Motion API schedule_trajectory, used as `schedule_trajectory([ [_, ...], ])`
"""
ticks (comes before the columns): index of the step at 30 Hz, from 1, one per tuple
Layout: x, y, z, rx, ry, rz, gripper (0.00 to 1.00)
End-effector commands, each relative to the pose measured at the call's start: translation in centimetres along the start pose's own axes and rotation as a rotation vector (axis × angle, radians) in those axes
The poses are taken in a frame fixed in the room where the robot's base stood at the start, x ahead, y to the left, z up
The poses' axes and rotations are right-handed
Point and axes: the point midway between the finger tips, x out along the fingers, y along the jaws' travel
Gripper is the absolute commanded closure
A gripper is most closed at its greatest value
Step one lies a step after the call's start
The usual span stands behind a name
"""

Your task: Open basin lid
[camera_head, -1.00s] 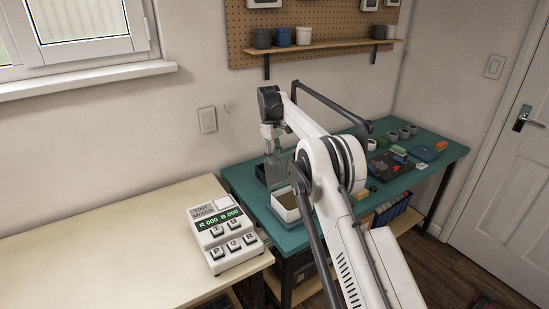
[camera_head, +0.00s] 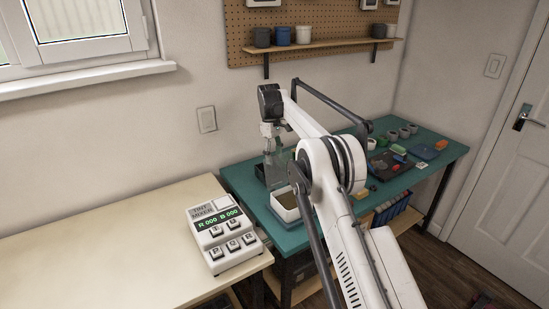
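My gripper (camera_head: 270,152) points down over the left end of the green bench, above and partly in front of a dark container with see-through parts (camera_head: 274,178). I cannot tell whether this container is the basin or whether the clear part is its lid. The fingers are small and blend with the clear part, so I cannot see if they are open or touching it. A white rectangular tub (camera_head: 286,219) with brownish contents stands just in front of it, its top showing open. My arm hides the tub's right side.
A tint mixer box (camera_head: 227,238) with buttons stands on the pale table (camera_head: 120,250) at left. The green bench (camera_head: 445,160) holds several grey cups, a dark tray (camera_head: 390,166) and small coloured parts at right. A shelf (camera_head: 330,46) hangs on the wall behind.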

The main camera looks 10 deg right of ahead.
Motion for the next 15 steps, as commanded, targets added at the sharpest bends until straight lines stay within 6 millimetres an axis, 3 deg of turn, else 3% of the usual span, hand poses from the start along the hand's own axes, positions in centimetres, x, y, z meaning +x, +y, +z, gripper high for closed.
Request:
schedule_trajectory([
  [12,-7.0,-0.2,1.0,0.002,0.0,0.001,0.61],
  [15,-7.9,-0.2,1.1,0.002,0.0,0.001,0.61],
])
